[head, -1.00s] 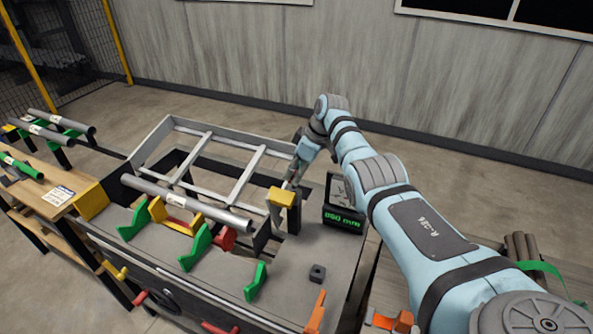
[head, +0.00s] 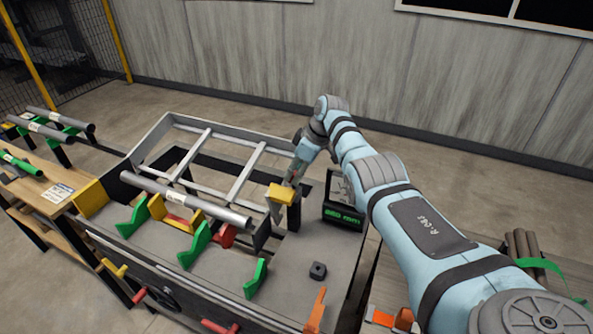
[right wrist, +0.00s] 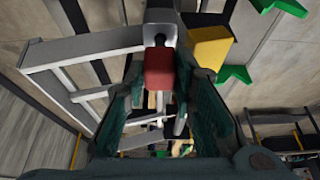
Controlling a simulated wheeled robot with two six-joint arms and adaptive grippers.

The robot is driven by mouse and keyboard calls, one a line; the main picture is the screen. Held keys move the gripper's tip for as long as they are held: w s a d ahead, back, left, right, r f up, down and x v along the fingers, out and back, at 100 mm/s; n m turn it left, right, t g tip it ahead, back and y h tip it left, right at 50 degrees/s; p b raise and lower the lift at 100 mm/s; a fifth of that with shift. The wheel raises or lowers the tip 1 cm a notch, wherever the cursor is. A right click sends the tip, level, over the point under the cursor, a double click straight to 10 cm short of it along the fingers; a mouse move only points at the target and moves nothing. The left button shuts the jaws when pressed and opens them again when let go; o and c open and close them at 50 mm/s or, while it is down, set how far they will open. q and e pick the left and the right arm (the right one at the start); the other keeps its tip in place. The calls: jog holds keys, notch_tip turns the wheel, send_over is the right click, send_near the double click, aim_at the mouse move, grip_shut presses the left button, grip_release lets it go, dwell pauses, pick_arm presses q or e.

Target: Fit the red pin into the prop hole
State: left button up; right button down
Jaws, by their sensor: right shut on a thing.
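The red pin (right wrist: 159,70) shows in the right wrist view as a red block-shaped head between the fingers of my right gripper (right wrist: 162,88), which is shut on it. A short dark shank (right wrist: 160,40) runs from the head toward a light grey end piece (right wrist: 161,17), which seems to be the prop. Whether the shank is inside the hole or only in front of it cannot be told. In the head view my right gripper (head: 294,177) is low beside the yellow block (head: 281,193) at the frame's right end. My left gripper is out of view.
A grey tube (head: 185,198) lies across the table on yellow and green supports. The grey frame (head: 215,150) stands tilted behind it. A display box (head: 343,214) is close right of my gripper.

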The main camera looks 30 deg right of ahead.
jog(key=shift+f+b, duration=1.05)
jog(key=shift+f, duration=0.4)
jog(key=c, duration=1.4)
grip_release()
jog(key=shift+o, duration=0.8)
jog(key=shift+d+f, duration=0.1)
jog(key=shift+f, duration=0.05)
jog(key=v, duration=1.2)
